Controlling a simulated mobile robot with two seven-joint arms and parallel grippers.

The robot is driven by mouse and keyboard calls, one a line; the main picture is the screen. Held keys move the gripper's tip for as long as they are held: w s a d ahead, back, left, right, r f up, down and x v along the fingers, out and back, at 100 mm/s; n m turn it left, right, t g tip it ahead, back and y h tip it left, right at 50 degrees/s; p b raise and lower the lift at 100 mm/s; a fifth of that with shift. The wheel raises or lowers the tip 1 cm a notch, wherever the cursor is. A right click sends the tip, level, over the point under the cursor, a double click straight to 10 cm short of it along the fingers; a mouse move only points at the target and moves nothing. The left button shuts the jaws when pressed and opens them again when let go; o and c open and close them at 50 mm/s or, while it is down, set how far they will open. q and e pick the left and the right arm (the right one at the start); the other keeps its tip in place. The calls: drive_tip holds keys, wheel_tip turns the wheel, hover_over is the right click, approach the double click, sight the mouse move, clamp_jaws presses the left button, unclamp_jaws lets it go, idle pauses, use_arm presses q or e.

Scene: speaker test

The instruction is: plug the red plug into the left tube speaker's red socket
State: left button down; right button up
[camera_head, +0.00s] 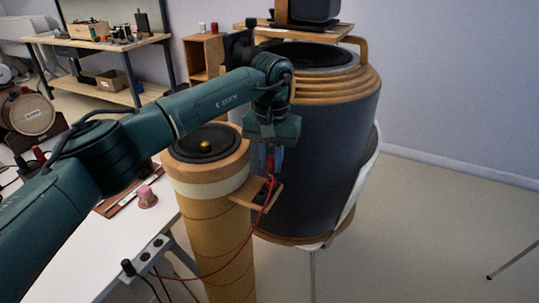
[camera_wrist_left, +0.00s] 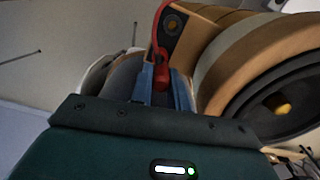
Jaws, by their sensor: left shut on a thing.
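The tube speaker (camera_head: 212,205) is an upright wooden column with a black cone on top, in the middle of the head view. A small wooden ledge (camera_head: 240,197) with a dark socket plate juts from its right side; the plate also shows in the wrist view (camera_wrist_left: 175,24) with one round socket visible. My left gripper (camera_head: 270,166), pointing down above the ledge, is shut on the red plug (camera_wrist_left: 162,76) between its blue fingers. The red cable (camera_head: 243,243) hangs from it past the ledge. The plug's tip is hidden, so I cannot tell whether it touches a socket. My right gripper is out of view.
A large dark, wood-ringed speaker (camera_head: 318,130) stands close behind the gripper. A white table (camera_head: 100,250) with a pink object (camera_head: 147,196) is at left. A black plug (camera_head: 127,267) is near its front edge. Open floor (camera_head: 430,220) lies to the right.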

sight(271, 156)
use_arm(q)
drive_tip(key=shift+f, duration=0.15)
drive_tip(key=shift+f, duration=0.2)
idle(0.7)
idle(0.7)
drive_tip(key=shift+f+b, duration=0.4)
drive_tip(key=shift+f, duration=0.55)
idle(0.4)
drive_tip(key=c, duration=1.3)
unclamp_jaws()
drive_tip(key=shift+r, duration=0.1)
drive_tip(key=shift+r+p, duration=2.65)
drive_tip(key=shift+r, duration=1.1)
